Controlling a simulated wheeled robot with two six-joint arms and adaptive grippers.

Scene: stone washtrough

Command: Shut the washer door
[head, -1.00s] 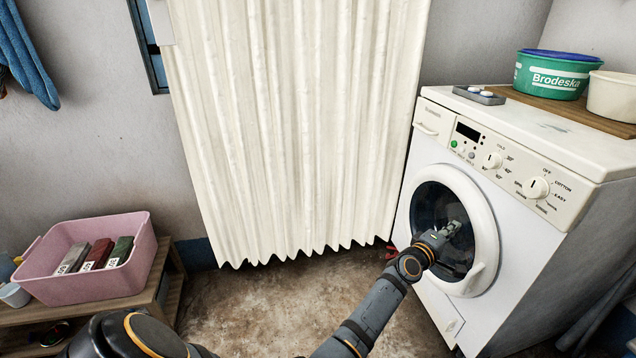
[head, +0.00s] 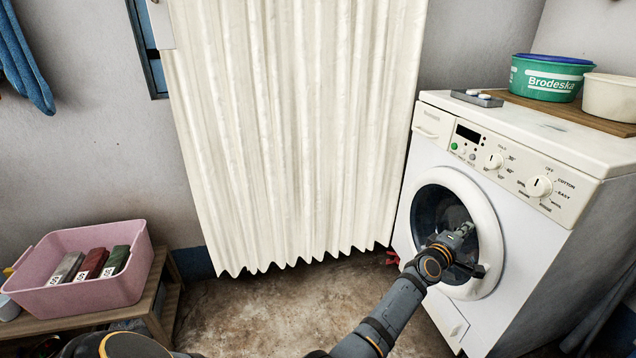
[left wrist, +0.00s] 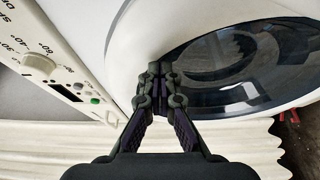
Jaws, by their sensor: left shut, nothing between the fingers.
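The white washer (head: 540,215) stands at the right in the head view. Its round door (head: 484,215) has a white ring and dark glass, and looks flush or nearly flush with the front; I cannot tell whether it is latched. My left gripper (head: 466,231) is shut and empty, in front of the right part of the door glass. In the left wrist view the closed fingertips (left wrist: 160,72) lie over the border of the door's white ring (left wrist: 128,50) and dark glass (left wrist: 225,75). Contact is unclear. My right gripper is out of view.
A white curtain (head: 290,130) hangs left of the washer. A green tub (head: 548,78), a cream tub (head: 610,97) and a small grey tray (head: 477,97) stand on top. A pink basin (head: 85,292) sits on a wooden bench at left. The floor (head: 270,310) between is clear.

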